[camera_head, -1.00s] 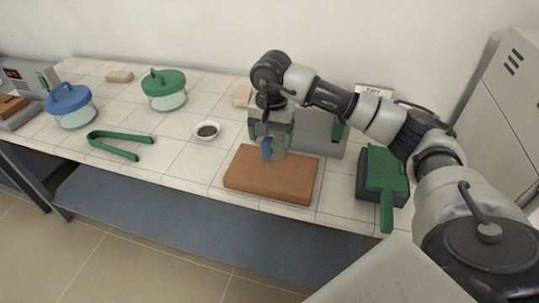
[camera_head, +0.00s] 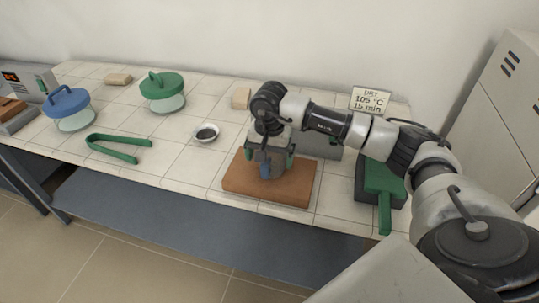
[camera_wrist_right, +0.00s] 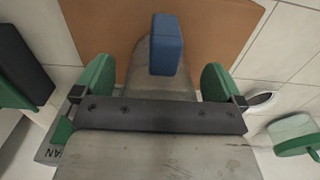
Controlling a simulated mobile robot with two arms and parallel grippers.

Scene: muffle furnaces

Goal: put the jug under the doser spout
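The grey jug (camera_head: 271,168) with a blue handle (camera_head: 265,172) stands upright on the brown slab (camera_head: 238,183), as far as I can tell. In the right wrist view, the jug (camera_wrist_right: 139,72) sits between the green fingers of my right gripper (camera_wrist_right: 157,80), its blue handle pointing away from the palm. Narrow gaps show between the fingers and the jug. In the head view my right gripper (camera_head: 266,154) is directly over and around the jug, hiding its top. I cannot make out a doser spout; a grey box (camera_head: 322,146) stands behind the arm. My left gripper is out of view.
Right of the slab is a dark block with a green handled piece (camera_head: 384,180). A sign (camera_head: 370,100) stands behind. Table is clear around the dish.

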